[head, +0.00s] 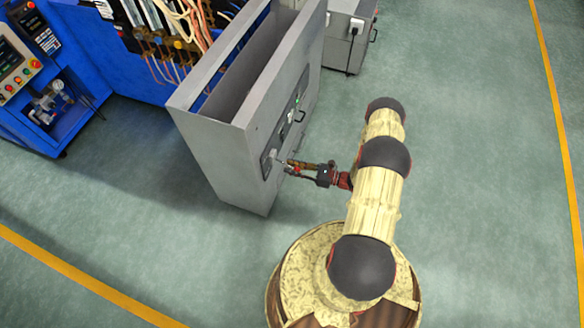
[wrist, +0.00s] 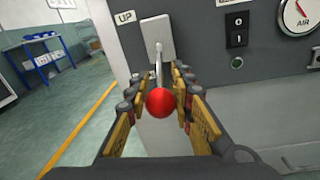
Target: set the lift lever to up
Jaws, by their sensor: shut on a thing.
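The lift lever is a thin metal rod with a red ball (wrist: 160,102) on its end. It comes out of a light metal plate (wrist: 155,30) on a grey cabinet panel. A label reading "UP" (wrist: 125,17) is to the upper left of the plate. My gripper (wrist: 164,80) has its fingers on both sides of the rod and is shut on the lever, with the red ball between the fingers on the near side. In the head view my gripper (head: 287,167) reaches the side of the grey cabinet (head: 215,150); the lever is too small to make out there.
Right of the lever are a black rocker switch (wrist: 237,29), a green button (wrist: 237,62) and an air gauge (wrist: 299,13). Blue machinery (head: 135,85) stands behind the cabinet. A blue table (wrist: 42,60) is farther off at left. Open floor (head: 480,180) lies to the right.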

